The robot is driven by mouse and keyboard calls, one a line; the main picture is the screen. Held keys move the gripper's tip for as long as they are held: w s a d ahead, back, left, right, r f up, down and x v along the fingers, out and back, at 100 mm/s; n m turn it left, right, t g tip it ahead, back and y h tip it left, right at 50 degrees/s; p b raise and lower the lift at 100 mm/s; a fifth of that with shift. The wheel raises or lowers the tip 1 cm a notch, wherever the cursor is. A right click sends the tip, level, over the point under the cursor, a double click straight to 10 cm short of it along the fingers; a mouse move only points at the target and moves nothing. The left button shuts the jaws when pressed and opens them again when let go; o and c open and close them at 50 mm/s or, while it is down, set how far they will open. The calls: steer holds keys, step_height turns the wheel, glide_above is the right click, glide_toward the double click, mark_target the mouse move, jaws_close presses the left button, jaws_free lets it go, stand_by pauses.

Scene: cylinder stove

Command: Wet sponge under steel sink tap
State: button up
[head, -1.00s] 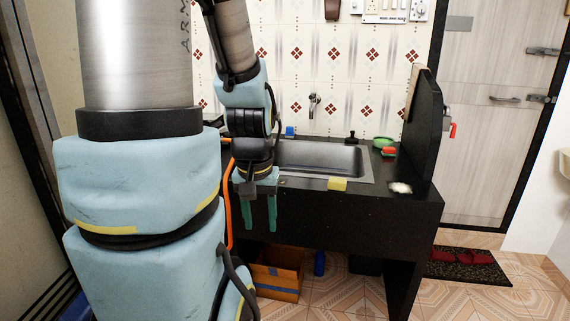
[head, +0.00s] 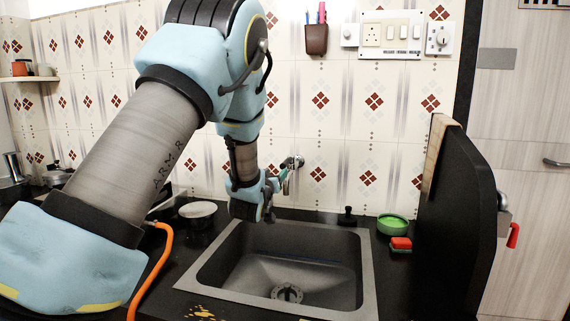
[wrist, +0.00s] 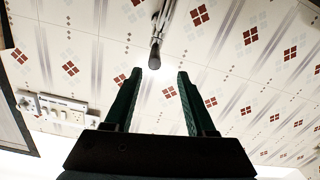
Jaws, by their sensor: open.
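The steel tap (head: 292,163) sticks out of the tiled wall above the back of the steel sink (head: 358,288). No sponge can be made out in the sink basin. A red block with a green underside (head: 401,243), perhaps a sponge, lies on the counter right of the sink.
A green bowl (head: 393,225) stands behind the red block. A black upright panel (head: 460,215) bounds the counter on the right. A pale bowl (head: 198,210) stands left of the sink. Yellow bits (head: 202,312) lie at the front left. Switches (wrist: 55,112) are on the wall.

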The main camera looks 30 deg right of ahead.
mark_target(285, 161)
steer(key=p+x, duration=0.1)
steer(key=x, duration=0.2)
steer(key=p+x, duration=0.1)
steer(key=x, duration=0.2)
steer(key=p+x, duration=0.2)
steer(key=x, duration=0.2)
steer(key=shift+s+d+r, duration=0.2)
steer(key=shift+d+r, duration=0.1)
steer(key=shift+w+d+f, duration=0.1)
steer(key=shift+w+d, duration=0.3)
steer(key=shift+c, duration=0.4)
jaws_close()
